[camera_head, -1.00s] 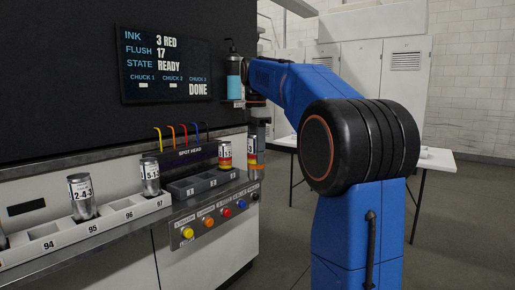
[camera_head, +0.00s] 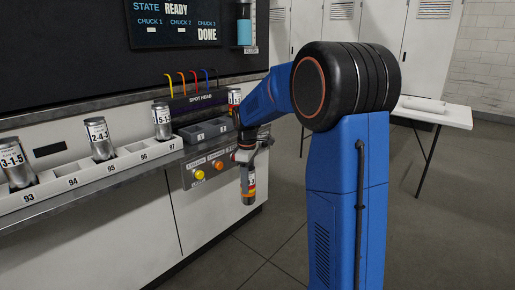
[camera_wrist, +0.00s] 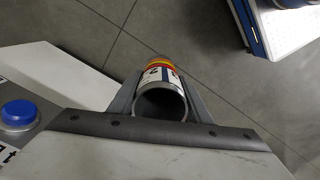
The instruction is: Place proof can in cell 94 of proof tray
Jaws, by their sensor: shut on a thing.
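The proof can (camera_head: 249,190), with red and yellow bands and a white label, is held in my gripper (camera_head: 245,158), clear of the machine and in front of its panel. In the wrist view the can (camera_wrist: 162,103) sits between both fingers, its open dark end facing the camera. The white proof tray (camera_head: 92,176) runs along the ledge to the left. Its cell 94 (camera_head: 66,171) looks empty, between a can marked 3-1-5 (camera_head: 17,165) in cell 93 and a can marked 2-4-3 (camera_head: 100,140) in cell 95. My gripper is right of the tray.
A can marked 5-1-5 (camera_head: 161,122) stands in cell 97. Cell 96 looks empty. Another banded can (camera_head: 234,100) stands by the grey chuck block (camera_head: 202,132), partly hidden by my arm. Buttons (camera_head: 199,175) line the panel below. Floor in front is clear.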

